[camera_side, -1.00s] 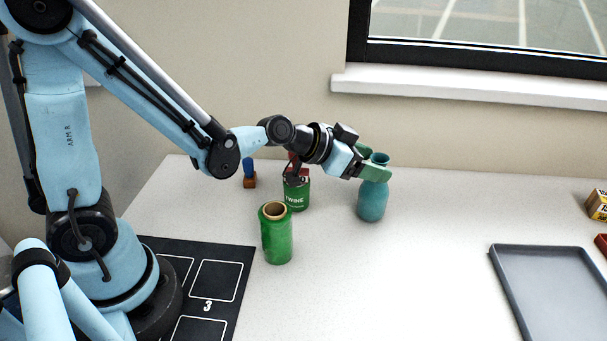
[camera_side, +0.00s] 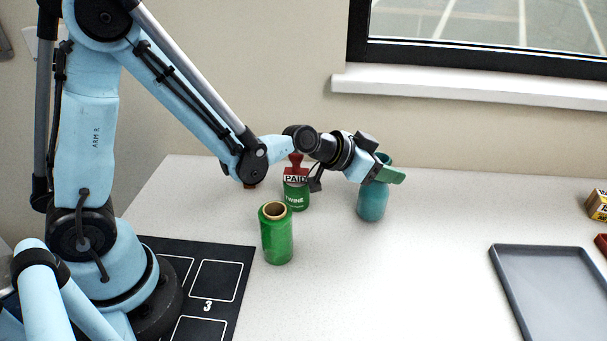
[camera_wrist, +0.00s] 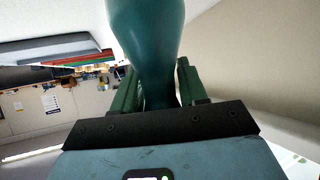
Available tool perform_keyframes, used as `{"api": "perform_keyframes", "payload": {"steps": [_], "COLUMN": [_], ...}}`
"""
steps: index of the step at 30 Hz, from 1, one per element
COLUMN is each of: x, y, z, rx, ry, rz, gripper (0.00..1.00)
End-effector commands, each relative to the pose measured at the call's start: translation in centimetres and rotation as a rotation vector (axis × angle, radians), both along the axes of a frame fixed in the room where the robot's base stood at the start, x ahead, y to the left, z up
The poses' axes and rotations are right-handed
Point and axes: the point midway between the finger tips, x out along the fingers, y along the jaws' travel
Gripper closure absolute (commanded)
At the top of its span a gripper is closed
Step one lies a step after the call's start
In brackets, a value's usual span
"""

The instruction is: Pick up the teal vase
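The teal vase (camera_side: 371,204) stands upright on the white table, right of the green items. My gripper (camera_side: 385,167) is at its neck, with the green fingers on either side just below the rim. In the wrist view the vase (camera_wrist: 148,35) fills the upper middle and runs down between the two fingers (camera_wrist: 157,80). The fingers are apart and very close to the neck. I cannot tell whether they touch it. The near finger hides part of the neck in the side view.
A green spool (camera_side: 277,238) stands front left of the vase. A green twine tin (camera_side: 296,196) and a red PAID stamp (camera_side: 296,172) are behind it. A grey tray (camera_side: 548,290) lies at right. The table between spool and tray is clear.

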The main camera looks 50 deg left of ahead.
Motion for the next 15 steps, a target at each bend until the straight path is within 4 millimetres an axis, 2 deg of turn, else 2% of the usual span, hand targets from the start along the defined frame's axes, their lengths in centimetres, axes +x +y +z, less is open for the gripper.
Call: {"api": "perform_keyframes", "payload": {"steps": [1,6,15], "x": [-0.01,0.0,0.0], "y": [0.0,0.01,0.01], "z": [0.0,0.0,0.05], "rx": [0.0,0.0,0.0], "ry": [0.0,0.0,-0.001], "rz": [0.0,0.0,0.0], "gripper": [0.77,1.0,1.0]}}
